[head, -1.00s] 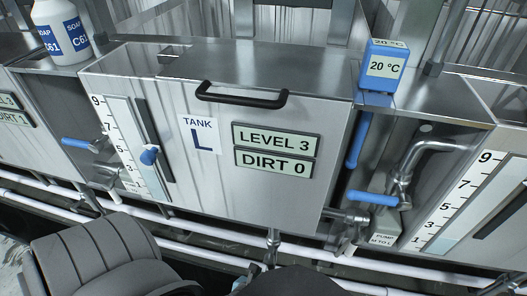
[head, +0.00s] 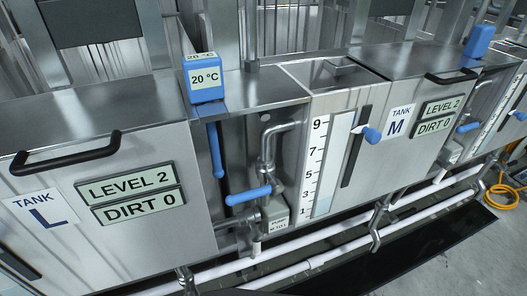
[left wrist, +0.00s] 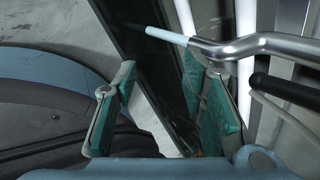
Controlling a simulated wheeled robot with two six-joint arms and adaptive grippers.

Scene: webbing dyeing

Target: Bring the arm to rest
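My left gripper (left wrist: 158,95) shows in the left wrist view, with two teal-padded fingers spread apart and nothing between them. A metal pipe (left wrist: 260,45) with a pale blue-tipped lever (left wrist: 166,36) lies just beyond the fingers; I see no clear contact. Neither gripper shows in the head view, and my right gripper is in no view. Tank L (head: 60,265) reads level 2 and dirt 0. Tank M (head: 400,75) reads level 2 and dirt 0.
A blue 20 °C display (head: 206,82) stands between the tanks. A blue pump handle (head: 248,195) sticks out below it. White pipes (head: 310,262) run low along the front. A yellow hose (head: 500,195) lies on the grey floor at the right.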

